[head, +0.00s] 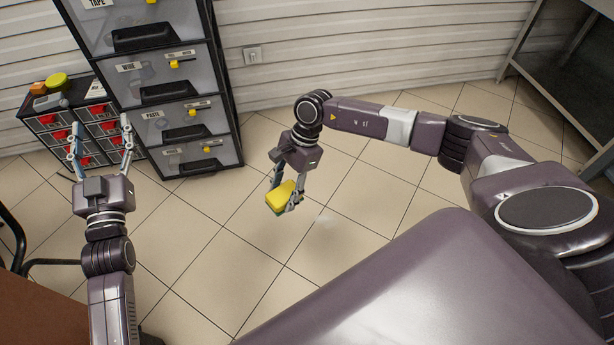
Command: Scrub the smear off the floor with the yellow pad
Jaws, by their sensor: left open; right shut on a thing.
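The yellow pad (280,195), with a darker greenish underside, is held tilted in my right gripper (284,203), which is shut on it. The pad is over the tiled floor in the middle of the head view; I cannot tell whether it touches the floor. A faint pale patch (325,217) shows on the tiles just right of the pad; I cannot tell for sure that it is the smear. My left gripper (99,124) is open and empty at the left, its fingers spread in front of the small red-drawer unit.
A tall dark drawer cabinet (225,75) and a low unit with red drawers (32,123) stand against the back wall at left. A metal shelf (515,50) is at the far right. A brown surface (35,290) is at lower left. The middle floor (220,260) is clear.

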